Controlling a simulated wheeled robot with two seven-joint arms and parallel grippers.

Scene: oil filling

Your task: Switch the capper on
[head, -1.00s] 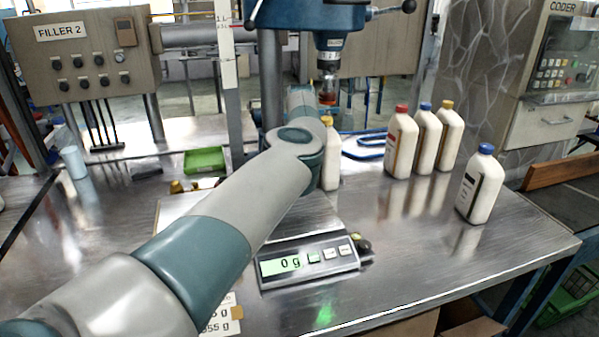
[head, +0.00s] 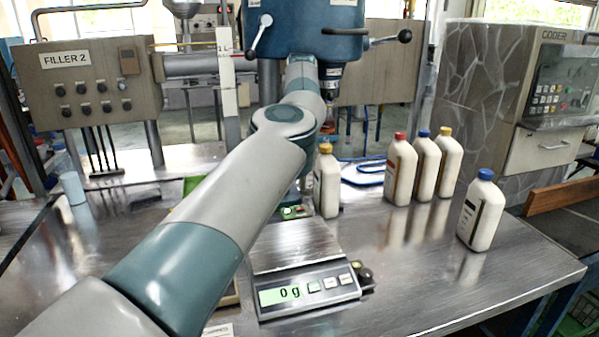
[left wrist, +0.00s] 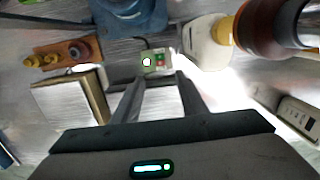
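The capper (head: 305,30) is the blue machine with black-knobbed levers at the top middle of the head view. A small control box (head: 293,211) with green and red marks sits on the table at its foot, partly behind my left arm. In the left wrist view the box (left wrist: 155,61) shows a pale round spot and green and red buttons. My left gripper (left wrist: 161,77) points at this box, its two fingers apart with nothing visible between them. I cannot tell whether they touch the box. The head view hides this gripper. My right gripper is not in view.
A white bottle with a yellow cap (head: 327,182) stands just right of the control box. A scale (head: 308,290) reading 0 g lies in front. Several capped bottles (head: 402,170) stand to the right. A brown block with yellow pieces (left wrist: 68,54) lies left of the box.

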